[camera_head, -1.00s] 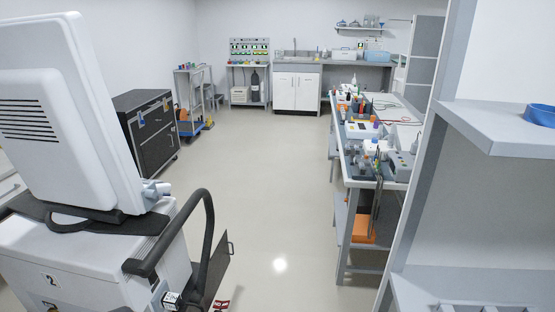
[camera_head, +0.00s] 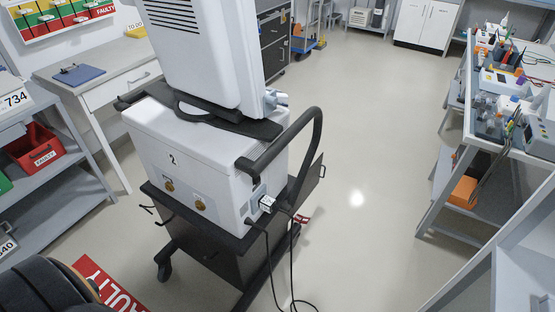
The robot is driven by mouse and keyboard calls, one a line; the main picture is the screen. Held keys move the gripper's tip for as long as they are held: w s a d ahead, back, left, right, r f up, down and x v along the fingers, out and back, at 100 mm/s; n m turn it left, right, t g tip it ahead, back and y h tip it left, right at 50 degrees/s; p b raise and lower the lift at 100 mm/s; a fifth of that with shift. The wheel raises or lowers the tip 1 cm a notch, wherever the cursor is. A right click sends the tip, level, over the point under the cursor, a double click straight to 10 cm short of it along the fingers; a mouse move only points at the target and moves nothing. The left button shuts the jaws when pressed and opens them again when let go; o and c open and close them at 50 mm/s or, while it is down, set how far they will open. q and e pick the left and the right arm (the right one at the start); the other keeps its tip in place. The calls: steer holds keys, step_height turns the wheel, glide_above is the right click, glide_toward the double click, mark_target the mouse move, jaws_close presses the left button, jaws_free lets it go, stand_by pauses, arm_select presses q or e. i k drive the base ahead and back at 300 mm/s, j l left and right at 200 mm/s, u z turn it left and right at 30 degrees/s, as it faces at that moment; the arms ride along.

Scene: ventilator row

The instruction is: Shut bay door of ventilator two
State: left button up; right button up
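Ventilator two (camera_head: 205,165) is a white unit marked "2" with a large white screen housing (camera_head: 205,50) on top and a black push handle (camera_head: 300,140). It stands on a dark wheeled cart (camera_head: 205,245). A dark panel with a small handle (camera_head: 311,186) sticks out past the cart's right side; it looks like the bay door standing open, its hinge hidden behind the unit. Small black handles (camera_head: 165,220) show at the cart's left. Neither of my grippers is in view; a dark rounded part of mine shows at the lower left.
Black cables (camera_head: 292,265) hang from a plug on the unit to the floor. A desk with a blue clipboard (camera_head: 78,73) and a shelf with a red bin (camera_head: 35,147) stand left. A workbench (camera_head: 500,150) stands right. Floor between cart and bench is clear.

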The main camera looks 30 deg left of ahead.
mark_target(313, 176)
steer(key=u, duration=0.6)
steer(key=i+l+u, duration=0.2)
steer(key=i, duration=0.3)
steer(key=i+l+u, duration=0.25)
steer(key=i, duration=0.25)
steer(key=l, duration=0.1)
